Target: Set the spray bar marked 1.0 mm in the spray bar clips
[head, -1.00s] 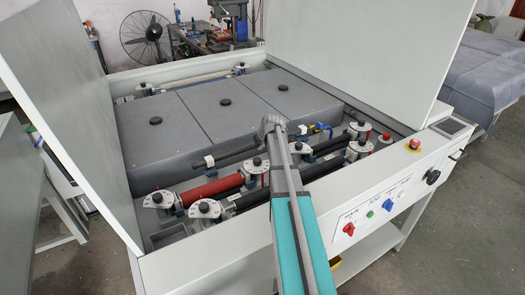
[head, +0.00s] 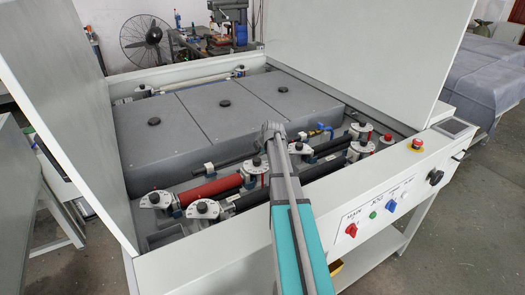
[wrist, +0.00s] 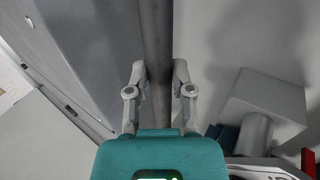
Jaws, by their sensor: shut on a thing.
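A dark grey spray bar (head: 236,160) runs along the front side of the grey tank covers in the head view. A small white piece (head: 208,168) shows near its left end; I cannot tell whether it is a tag or a clip. My gripper (wrist: 160,75) is shut on the bar, which passes between its fingers in the wrist view (wrist: 158,35). In the head view my gripper (head: 272,130) is seen from behind and mostly hides the bar's middle. No size marking is readable. Whether the bar touches the clips cannot be told.
A red roller (head: 212,189) and black rollers (head: 252,196) with grey end brackets lie in front of the bar. A blue-handled valve (head: 325,130) is to the right. Raised white panels (head: 350,55) flank the machine. The front control panel (head: 380,208) is below.

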